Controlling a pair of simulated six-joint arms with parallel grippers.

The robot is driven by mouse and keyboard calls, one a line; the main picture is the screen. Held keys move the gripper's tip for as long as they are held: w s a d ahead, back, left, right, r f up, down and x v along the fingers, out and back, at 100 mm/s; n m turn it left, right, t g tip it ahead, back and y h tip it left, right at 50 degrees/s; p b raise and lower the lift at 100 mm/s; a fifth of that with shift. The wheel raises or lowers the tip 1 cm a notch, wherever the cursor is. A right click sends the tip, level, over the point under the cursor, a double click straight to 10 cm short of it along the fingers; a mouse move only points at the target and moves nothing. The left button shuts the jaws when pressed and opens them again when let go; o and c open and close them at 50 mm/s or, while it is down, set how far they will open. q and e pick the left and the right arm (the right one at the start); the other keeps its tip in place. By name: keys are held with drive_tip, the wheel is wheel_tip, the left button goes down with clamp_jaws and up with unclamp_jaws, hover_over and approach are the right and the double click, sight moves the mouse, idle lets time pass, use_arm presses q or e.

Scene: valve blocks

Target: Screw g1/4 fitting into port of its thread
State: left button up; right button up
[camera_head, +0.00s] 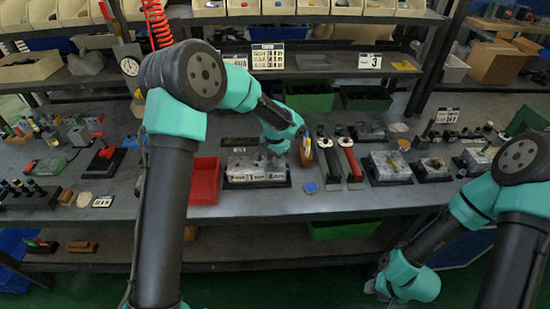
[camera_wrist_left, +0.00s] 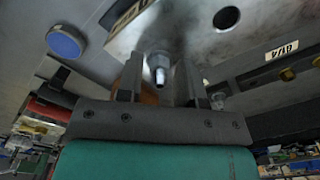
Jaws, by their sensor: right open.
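My left gripper (camera_head: 278,154) is low over the pale metal valve block (camera_head: 256,180) in the head view. In the left wrist view, a small silver fitting (camera_wrist_left: 160,68) with a hex and a tapered end stands between my left gripper's two fingers (camera_wrist_left: 160,82). They are close on both sides of it, and the gripper is shut on it. The fitting's far end is against the block's face (camera_wrist_left: 190,40); how deep it sits in a port is hidden. A G1/4 label (camera_wrist_left: 281,50) lies beside the block.
A red tray (camera_head: 204,180) stands left of the block. Red- and black-handled tools (camera_head: 348,160) stand to its right, with other valve blocks (camera_head: 388,167) beyond. A blue disc (camera_head: 310,187) lies in front. The bench's front strip is mostly clear.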

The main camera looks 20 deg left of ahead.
idle(0.5)
use_arm(q)
clamp_jaws()
drive_tip(key=m, duration=0.4)
drive_tip(key=shift+m, duration=0.4)
drive_tip(key=m, duration=0.4)
drive_tip(key=shift+m, duration=0.3)
drive_tip(key=m, duration=0.6)
drive_tip(key=shift+f+m, duration=0.1)
drive_tip(key=shift+m, duration=3.1)
